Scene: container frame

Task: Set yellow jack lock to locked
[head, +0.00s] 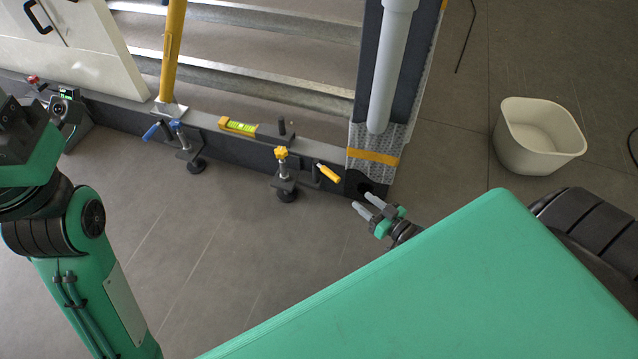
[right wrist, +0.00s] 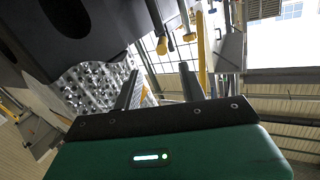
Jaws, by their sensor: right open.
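The yellow jack (head: 283,174) is fixed to the dark frame beam in the head view. It has a yellow knob (head: 281,153) on top and a round black foot below. Its yellow lock handle (head: 328,173) sticks out to the right, tilted down toward the right. My right gripper (head: 362,201) is open and empty, a little right of and below the handle, apart from it. In the right wrist view its two fingers (right wrist: 160,88) stand apart, with small yellow parts (right wrist: 162,45) beyond them that I cannot identify surely.
A blue-handled jack (head: 186,143) and a yellow-green level (head: 239,127) sit along the dark beam (head: 225,139). A grey post with yellow tape (head: 373,157) rises near my right gripper. A white bin (head: 540,137) stands at right. The floor before the beam is clear.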

